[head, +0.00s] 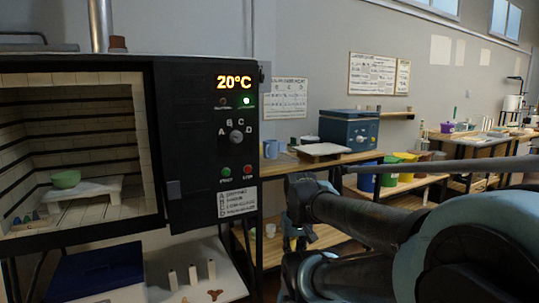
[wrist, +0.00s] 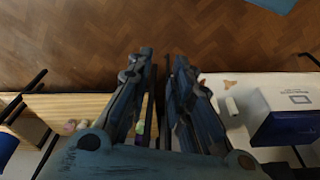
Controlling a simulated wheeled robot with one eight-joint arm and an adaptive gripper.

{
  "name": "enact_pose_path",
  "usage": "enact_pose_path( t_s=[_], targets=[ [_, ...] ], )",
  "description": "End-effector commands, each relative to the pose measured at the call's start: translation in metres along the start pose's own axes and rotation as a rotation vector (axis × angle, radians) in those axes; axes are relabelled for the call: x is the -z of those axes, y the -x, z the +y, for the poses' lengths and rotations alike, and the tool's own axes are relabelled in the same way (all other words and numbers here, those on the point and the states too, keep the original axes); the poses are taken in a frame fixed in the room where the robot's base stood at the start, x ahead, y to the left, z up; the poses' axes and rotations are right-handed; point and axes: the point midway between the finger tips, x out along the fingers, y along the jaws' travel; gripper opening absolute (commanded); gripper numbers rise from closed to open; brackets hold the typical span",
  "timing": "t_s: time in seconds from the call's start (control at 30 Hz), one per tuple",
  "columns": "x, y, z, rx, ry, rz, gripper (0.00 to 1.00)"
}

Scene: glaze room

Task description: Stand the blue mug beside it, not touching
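A blue mug (head: 270,149) stands at the left end of the wooden bench, partly by the kiln's edge. A green bowl (head: 66,179) sits on a white shelf inside the open kiln. Which thing the task calls "it" is not clear from the pictures. My gripper (head: 298,240) is in front of the bench, below the mug and well apart from it. In the wrist view, the fingers of my gripper (wrist: 160,58) point over the brown floor with a narrow gap between them. I see nothing held there, but cannot tell how far they are open.
The dark kiln (head: 205,120) fills the left, its display reading 20°C. A blue machine (head: 349,129) and a pale slab (head: 322,149) stand on the bench. A white low table (head: 225,281) holds small props and a dark blue box (head: 97,272). Coloured buckets (head: 390,170) stand further right.

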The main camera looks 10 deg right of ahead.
Motion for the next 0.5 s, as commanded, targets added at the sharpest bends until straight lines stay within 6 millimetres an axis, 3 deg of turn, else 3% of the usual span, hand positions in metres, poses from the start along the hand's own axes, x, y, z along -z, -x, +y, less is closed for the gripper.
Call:
enact_pose_path(
  t_s=[0.1, 0.23, 0.37, 0.5],
  targets=[
    [-0.004, 0.008, -0.002, 0.01, -0.026, 0.016, 0.2],
    [0.018, 0.018, -0.009, 0.062, -0.151, 0.036, 0.2],
    [0.059, 0.037, -0.021, 0.163, -0.392, 0.062, 0.2],
    [0.114, 0.059, -0.03, 0.3, -0.699, 0.078, 0.2]
  ],
)
